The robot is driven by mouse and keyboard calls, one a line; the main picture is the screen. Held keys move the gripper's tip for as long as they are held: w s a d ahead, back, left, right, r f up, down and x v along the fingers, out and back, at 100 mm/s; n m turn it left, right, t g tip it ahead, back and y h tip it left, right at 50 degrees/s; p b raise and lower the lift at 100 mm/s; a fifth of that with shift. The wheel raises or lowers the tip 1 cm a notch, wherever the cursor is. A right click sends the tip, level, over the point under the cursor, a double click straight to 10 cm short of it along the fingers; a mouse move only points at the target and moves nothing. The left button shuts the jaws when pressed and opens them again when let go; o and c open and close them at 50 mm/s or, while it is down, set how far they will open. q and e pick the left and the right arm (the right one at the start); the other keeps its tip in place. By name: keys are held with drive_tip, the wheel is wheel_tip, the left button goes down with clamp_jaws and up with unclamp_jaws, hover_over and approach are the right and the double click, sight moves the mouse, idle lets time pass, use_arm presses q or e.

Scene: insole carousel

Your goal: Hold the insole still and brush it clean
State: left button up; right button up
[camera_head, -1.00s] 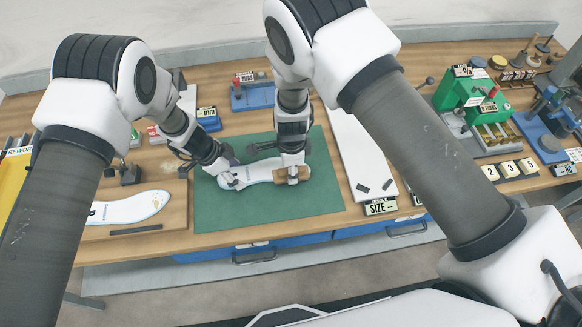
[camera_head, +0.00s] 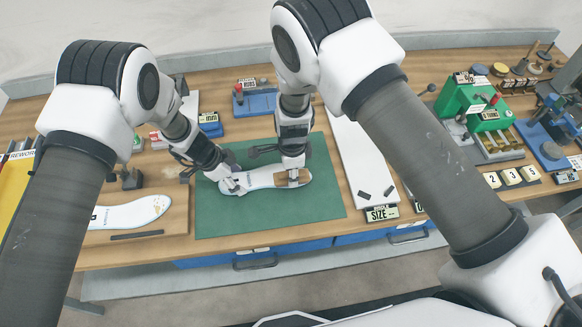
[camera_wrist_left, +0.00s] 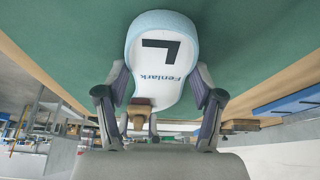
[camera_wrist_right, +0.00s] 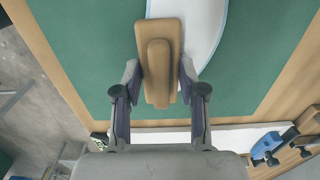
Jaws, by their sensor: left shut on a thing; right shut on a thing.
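The white insole (camera_head: 258,179) with a pale blue edge lies flat on the green mat. In the left wrist view it (camera_wrist_left: 165,50) shows a black L and the word Fenlark. My left gripper (camera_head: 233,184) is shut on the insole's left end, with a finger at each side. My right gripper (camera_head: 293,168) is shut on a brown wooden brush (camera_head: 300,179) over the insole's right part. In the right wrist view the brush (camera_wrist_right: 160,50) lies between the fingers and overlaps the insole (camera_wrist_right: 205,30). The brush's underside is hidden, so I cannot tell whether it touches.
Another insole (camera_head: 135,212) lies left of the green mat (camera_head: 270,226). A long white board (camera_head: 352,150) with a SIZE sign (camera_head: 382,213) stands to the right. A green device (camera_head: 470,105) and number blocks (camera_head: 510,176) are farther right. The mat's front is clear.

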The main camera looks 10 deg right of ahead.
drive_tip(key=shift+s, duration=0.5)
drive_tip(key=shift+w+d+f, duration=0.1)
drive_tip(key=shift+w+f, duration=0.05)
drive_tip(key=shift+w, duration=1.3)
drive_tip(key=shift+r, duration=3.55)
drive_tip(key=shift+f, duration=0.1)
drive_tip(key=shift+s+f, duration=0.25)
drive_tip(key=shift+f, duration=0.55)
drive_tip(key=shift+s+f, duration=0.3)
drive_tip(key=shift+f, duration=0.5)
drive_tip(key=shift+s+f, duration=0.25)
drive_tip(key=shift+f, duration=0.55)
drive_tip(key=shift+s, duration=0.1)
